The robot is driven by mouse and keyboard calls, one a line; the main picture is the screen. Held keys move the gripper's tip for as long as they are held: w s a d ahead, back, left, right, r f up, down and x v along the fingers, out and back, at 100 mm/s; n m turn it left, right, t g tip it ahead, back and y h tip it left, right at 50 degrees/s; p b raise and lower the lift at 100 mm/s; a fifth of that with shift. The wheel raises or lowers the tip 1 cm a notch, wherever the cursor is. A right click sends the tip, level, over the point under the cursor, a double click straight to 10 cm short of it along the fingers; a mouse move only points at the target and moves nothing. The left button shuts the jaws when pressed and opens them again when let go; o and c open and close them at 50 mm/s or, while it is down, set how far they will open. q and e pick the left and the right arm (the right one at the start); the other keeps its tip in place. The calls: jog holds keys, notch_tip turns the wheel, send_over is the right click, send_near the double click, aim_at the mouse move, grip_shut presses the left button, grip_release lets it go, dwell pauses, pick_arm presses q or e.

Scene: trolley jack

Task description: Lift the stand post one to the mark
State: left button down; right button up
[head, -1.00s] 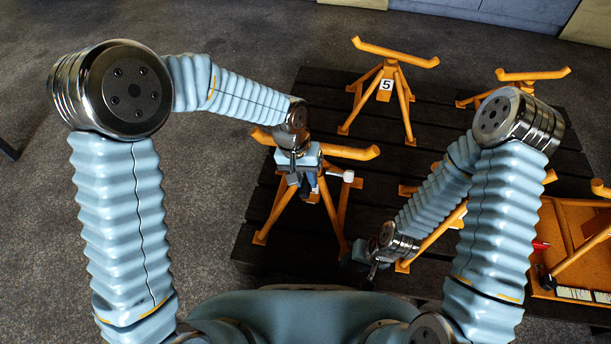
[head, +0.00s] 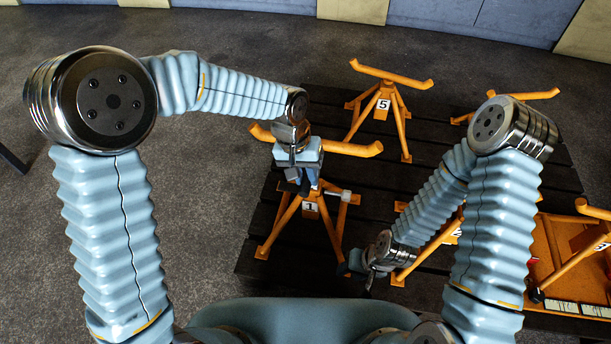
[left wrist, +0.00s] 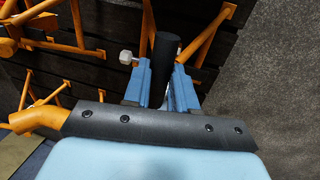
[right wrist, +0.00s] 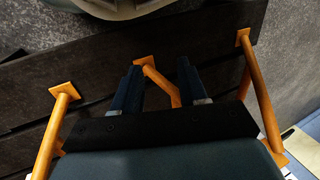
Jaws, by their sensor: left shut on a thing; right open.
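Stand one (head: 310,208), orange with a white "1" label, stands on the dark slatted platform at the left. My left gripper (head: 300,180) is shut on its dark post (left wrist: 165,60), just below the orange top bar (head: 355,149). The bar sits well above the stand's legs. A pale knob (head: 346,195) sticks out at the stand's side and shows in the left wrist view (left wrist: 126,58). I cannot make out the mark. My right gripper (head: 371,270) is open and empty, low near the platform's front; orange legs (right wrist: 165,85) show beyond its fingers.
Stand five (head: 383,104) is behind stand one on the dark platform (head: 235,268). Another orange stand (head: 528,96) is at the back right. An orange tray-like frame (head: 540,262) lies at the right. My right arm covers part of a middle stand.

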pick_arm(q)
jog(key=c, duration=0.9)
grip_release()
jog(key=shift+r, duration=0.1)
jog(key=a+r, duration=0.1)
jog(key=r, duration=0.3)
jog(key=r+p, duration=0.1)
jog(key=r, duration=0.4)
jog(key=a+r, duration=0.1)
jog(key=r, duration=0.3)
jog(key=shift+w+a+r, duration=0.15)
jog(key=shift+w+a, duration=0.15)
